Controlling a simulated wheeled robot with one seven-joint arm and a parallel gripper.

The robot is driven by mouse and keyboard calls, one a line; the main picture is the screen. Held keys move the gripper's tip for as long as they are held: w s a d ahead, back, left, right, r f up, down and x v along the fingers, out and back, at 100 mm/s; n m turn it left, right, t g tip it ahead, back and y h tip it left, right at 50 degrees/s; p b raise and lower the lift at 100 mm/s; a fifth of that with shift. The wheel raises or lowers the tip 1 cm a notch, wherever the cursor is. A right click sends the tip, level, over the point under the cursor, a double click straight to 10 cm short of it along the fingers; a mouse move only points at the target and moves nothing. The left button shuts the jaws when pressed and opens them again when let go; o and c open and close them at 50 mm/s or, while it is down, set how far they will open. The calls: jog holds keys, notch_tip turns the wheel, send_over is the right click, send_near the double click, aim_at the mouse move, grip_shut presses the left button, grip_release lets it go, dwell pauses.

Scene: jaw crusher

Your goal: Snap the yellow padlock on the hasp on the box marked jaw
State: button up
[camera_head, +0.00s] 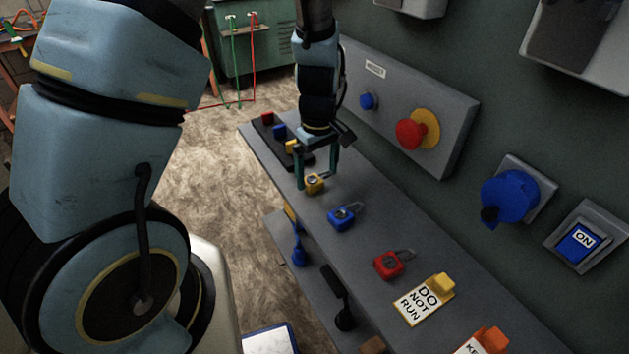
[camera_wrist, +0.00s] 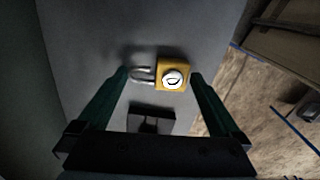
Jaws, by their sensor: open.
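The yellow padlock (camera_head: 315,184) lies on the grey shelf (camera_head: 375,215), nearest of the padlocks to the shelf's far end. In the wrist view the yellow padlock (camera_wrist: 173,83) has its shackle pointing left and a round white mark on its body. My gripper (camera_head: 317,172) is open above it. In the wrist view my gripper (camera_wrist: 161,74) has one finger beside the shackle end and one beside the body, with no clear grip on it. A grey wall box (camera_head: 400,85) carries a small label I cannot read. I cannot make out a hasp or the word jaw.
A blue padlock (camera_head: 342,217) and a red padlock (camera_head: 388,264) lie nearer on the shelf, then a DO NOT RUN tag (camera_head: 424,300). A red button (camera_head: 411,134), a blue rotary switch (camera_head: 510,195) and an ON switch (camera_head: 580,243) project from the wall.

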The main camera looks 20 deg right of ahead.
jog(key=shift+f, duration=0.1)
jog(key=c, duration=1.1)
